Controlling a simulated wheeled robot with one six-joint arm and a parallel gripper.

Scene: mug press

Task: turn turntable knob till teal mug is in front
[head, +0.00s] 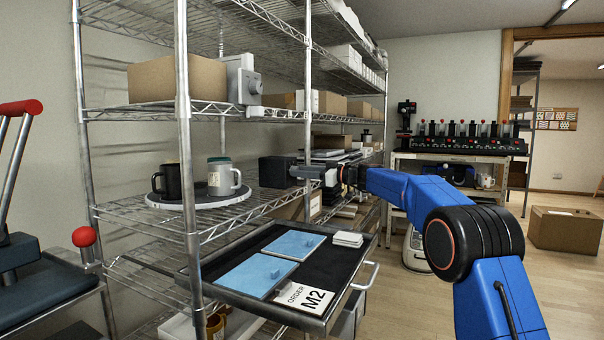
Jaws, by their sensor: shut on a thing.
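A round grey turntable (190,201) sits on the middle wire shelf. A black mug (168,182) stands on its left side, and a pale mug with a teal rim (221,179) stands on its right, handle to the right. Both are upright. A dark box (275,172) is right of the turntable on the same shelf. My gripper (303,172) reaches in from the right, its tip against this box's right side. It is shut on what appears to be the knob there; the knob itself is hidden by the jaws.
A pulled-out black drawer tray (330,272) below holds blue sheets (257,277), white coasters (347,239) and an "ORDER M2" card (304,297). A shelf post (184,130) stands in front of the turntable. A press with a red ball (83,237) is at far left.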

